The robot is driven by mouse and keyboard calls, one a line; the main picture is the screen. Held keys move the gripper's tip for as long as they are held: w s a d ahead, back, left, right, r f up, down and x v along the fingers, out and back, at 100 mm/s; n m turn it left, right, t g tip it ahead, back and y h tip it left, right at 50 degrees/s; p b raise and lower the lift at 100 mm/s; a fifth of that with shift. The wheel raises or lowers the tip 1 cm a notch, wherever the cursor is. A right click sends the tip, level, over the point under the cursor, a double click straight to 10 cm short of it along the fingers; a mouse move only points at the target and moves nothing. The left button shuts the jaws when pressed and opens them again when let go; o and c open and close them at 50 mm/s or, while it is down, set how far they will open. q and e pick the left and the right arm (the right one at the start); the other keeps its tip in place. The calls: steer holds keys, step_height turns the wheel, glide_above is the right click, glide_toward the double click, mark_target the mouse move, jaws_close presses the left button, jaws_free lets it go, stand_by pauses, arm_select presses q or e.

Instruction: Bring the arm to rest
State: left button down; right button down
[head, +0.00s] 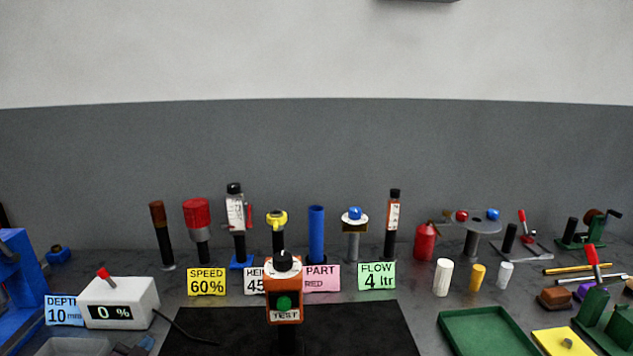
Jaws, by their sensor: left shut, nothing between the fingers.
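My left gripper (133,348) shows only in part at the bottom edge of the head view, left of the black mat (215,325). What shows is a small dark and blue shape, and its fingers look shut with nothing held. It is below the white box (120,300) with the red lever and the 0 % display. The rest of my left arm is out of view. My right gripper is not in view.
An orange TEST unit (284,305) with a green button stands at the mat. Behind it several upright tools and label cards, such as the SPEED card (206,282), form a row. A green tray (487,331) lies at the right. A black cable crosses the mat's left edge.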

arm_select(q)
steer(key=s+d+f+n+g, duration=0.1)
steer(key=s+d+f, duration=0.2)
steer(key=s+f, duration=0.2)
steer(key=s+d+f+n+g+h, duration=0.1)
steer(key=s+d+f, duration=0.2)
steer(key=s, duration=0.7)
steer(key=s+d+f+n+g, duration=0.2)
steer(key=s+d+f, duration=0.2)
steer(key=s+f, duration=0.3)
steer(key=shift+s+h, duration=0.4)
